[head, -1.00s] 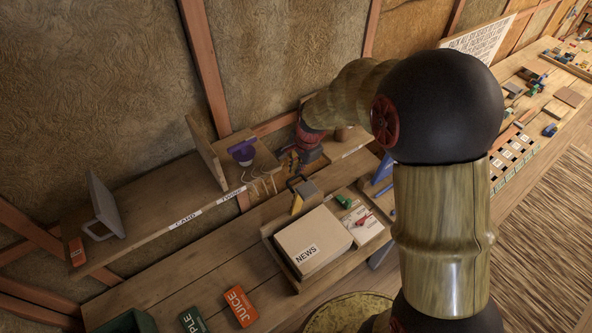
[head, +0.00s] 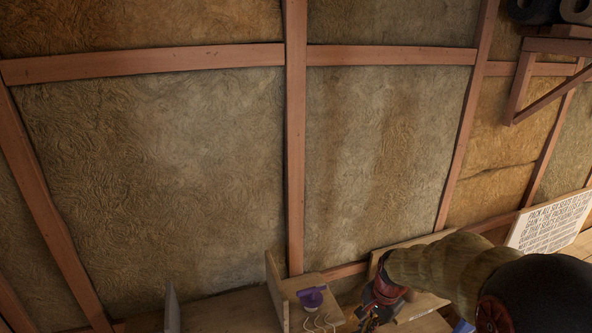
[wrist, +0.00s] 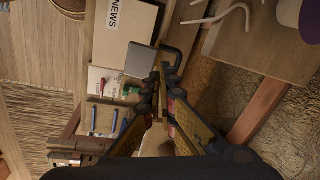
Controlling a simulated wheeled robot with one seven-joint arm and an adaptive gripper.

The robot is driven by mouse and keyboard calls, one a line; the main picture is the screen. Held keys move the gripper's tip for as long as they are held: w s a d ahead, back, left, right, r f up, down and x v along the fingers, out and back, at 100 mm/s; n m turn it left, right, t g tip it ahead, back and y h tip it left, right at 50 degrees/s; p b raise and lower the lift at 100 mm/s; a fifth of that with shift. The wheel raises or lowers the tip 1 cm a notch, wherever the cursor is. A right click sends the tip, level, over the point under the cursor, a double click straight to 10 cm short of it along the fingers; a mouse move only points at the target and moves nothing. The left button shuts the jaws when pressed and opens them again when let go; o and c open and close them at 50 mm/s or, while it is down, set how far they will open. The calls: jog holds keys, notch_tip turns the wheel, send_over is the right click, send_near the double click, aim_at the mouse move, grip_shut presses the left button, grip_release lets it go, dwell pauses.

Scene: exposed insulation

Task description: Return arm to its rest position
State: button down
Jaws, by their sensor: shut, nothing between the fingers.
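My arm shows at the lower right of the head view, with its dark round joint, a wood-look link and a reddish wrist.
A wooden shelf (head: 235,308) runs along the insulated wall, holding a purple object (head: 311,297) and pale twisted pieces. The wrist view shows a box marked NEWS (wrist: 122,28) and blue pen-like items (wrist: 115,122). A lettered sign (head: 552,222) leans at the right. A bracketed shelf (head: 560,46) hangs upper right.

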jog(key=s+f+n+t+b, duration=0.2)
jog(key=s+n+b, duration=0.3)
jog(key=s+b, duration=0.7)
jog(key=s+a+f+n+t+b, duration=0.1)
jog(key=s+n+b, duration=0.4)
jog(key=s+b, duration=0.7)
jog(key=shift+a+f+n+t+h+b, duration=0.3)
jog(key=shift+f+t+h+b, duration=0.15)
jog(key=shift+f+b, duration=0.35)
jog(key=shift+d+r, duration=0.1)
jog(key=shift+d, duration=0.05)
